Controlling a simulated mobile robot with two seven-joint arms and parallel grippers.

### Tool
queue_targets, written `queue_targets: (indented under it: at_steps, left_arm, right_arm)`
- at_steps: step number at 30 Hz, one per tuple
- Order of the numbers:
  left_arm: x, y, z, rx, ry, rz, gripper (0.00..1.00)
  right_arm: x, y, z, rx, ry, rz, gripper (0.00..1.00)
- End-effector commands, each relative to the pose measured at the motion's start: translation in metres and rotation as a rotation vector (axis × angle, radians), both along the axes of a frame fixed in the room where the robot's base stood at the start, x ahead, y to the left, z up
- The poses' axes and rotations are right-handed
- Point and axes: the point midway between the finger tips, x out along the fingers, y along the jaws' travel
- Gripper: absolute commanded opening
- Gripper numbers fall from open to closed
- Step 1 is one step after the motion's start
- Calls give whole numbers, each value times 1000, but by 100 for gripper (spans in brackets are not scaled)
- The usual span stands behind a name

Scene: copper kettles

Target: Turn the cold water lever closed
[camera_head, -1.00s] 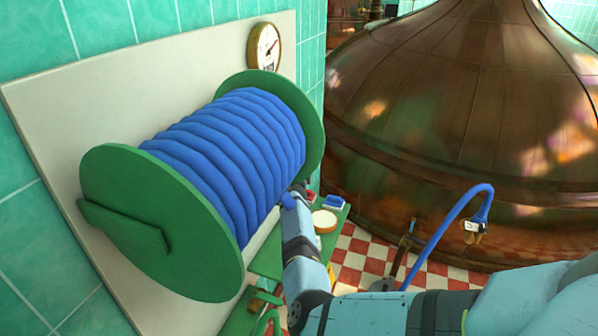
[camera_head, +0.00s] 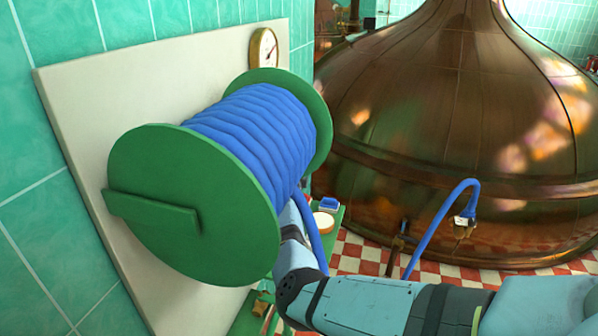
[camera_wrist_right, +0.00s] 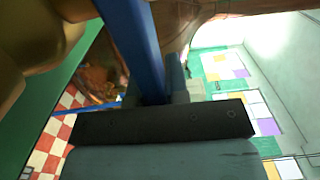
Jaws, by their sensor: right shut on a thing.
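A blue flat-sided bar (camera_wrist_right: 142,45), apparently the cold water lever, runs down from the top of the right wrist view into my right gripper (camera_wrist_right: 158,92). The gripper is shut on it. A rounded brass body (camera_wrist_right: 40,45), perhaps the valve, fills the upper left there. In the head view my right arm comes in from the right, and its far end goes behind the hose reel. The gripper and lever are hidden in that view. My left gripper is not in view.
A green reel (camera_head: 190,230) wound with blue hose (camera_head: 255,130) stands out from a white wall board (camera_head: 90,100), close to my right arm. A round gauge (camera_head: 264,48) is above it. A green shelf (camera_head: 335,222) lies behind. A large copper kettle (camera_head: 450,110) stands right.

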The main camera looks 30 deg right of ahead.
Motion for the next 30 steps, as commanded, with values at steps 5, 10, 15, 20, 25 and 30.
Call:
queue_targets:
  at_steps: [5, 10, 15, 20, 25, 30]
  left_arm:
    - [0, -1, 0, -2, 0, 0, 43]
    - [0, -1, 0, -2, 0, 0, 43]
    - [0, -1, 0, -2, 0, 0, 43]
    - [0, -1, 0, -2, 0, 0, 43]
    - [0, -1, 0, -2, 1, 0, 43]
    - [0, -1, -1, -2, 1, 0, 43]
  right_arm:
    - [-2, 2, 0, 2, 1, -30, 0]
    - [-3, 2, 0, 3, 1, -46, 0]
    - [-4, 3, -1, 2, 2, -52, 0]
    - [-4, 3, -1, 3, 3, -53, 0]
    - [-4, 3, -1, 3, 3, -53, 0]
    - [-4, 3, -1, 3, 3, -53, 40]
